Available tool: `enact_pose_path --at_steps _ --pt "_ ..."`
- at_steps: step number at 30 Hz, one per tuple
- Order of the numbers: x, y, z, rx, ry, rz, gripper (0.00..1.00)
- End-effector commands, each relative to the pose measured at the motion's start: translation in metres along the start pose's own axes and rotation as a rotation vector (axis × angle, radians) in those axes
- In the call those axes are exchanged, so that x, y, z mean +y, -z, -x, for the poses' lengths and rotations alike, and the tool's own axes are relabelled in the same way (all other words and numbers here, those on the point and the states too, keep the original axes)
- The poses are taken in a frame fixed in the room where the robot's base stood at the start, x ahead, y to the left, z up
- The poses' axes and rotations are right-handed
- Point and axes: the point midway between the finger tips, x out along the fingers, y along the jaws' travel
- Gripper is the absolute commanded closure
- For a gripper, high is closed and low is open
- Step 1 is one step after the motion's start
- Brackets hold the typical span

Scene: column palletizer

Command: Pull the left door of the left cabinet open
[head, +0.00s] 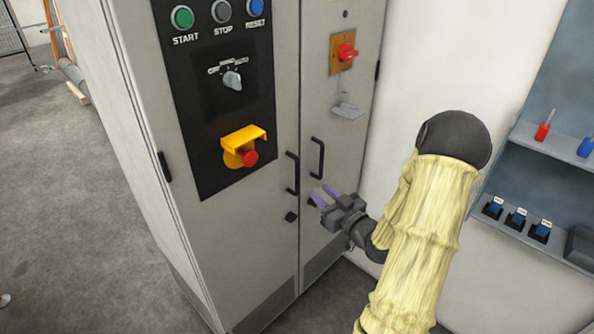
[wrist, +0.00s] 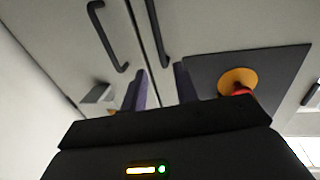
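The tall grey cabinet has two doors, both shut. The left door (head: 228,235) carries a black control panel and a vertical black handle (head: 292,173) near the seam. The right door (head: 338,165) has its own black handle (head: 317,157). My gripper (head: 322,194) is open and empty, with two purple fingers, in front of the right door just below its handle. In the wrist view my fingers (wrist: 160,75) stand apart. That view appears turned over: the left door's handle (wrist: 157,35) shows above and between the fingertips, and the right door's handle (wrist: 106,36) lies further left.
A yellow-shrouded red stop button (head: 248,157) and a selector knob (head: 232,79) project from the panel. A red switch (head: 346,52) and a small grey flap (head: 347,110) are on the right door. A tool shelf (head: 540,140) hangs at the right.

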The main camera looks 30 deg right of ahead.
Motion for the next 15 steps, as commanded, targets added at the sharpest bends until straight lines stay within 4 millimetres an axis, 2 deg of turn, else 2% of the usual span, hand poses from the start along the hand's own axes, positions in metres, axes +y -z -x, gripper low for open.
enact_pose_path --at_steps 15 --pt "-0.001 0.001 -0.093 0.002 0.002 -0.001 0.7"
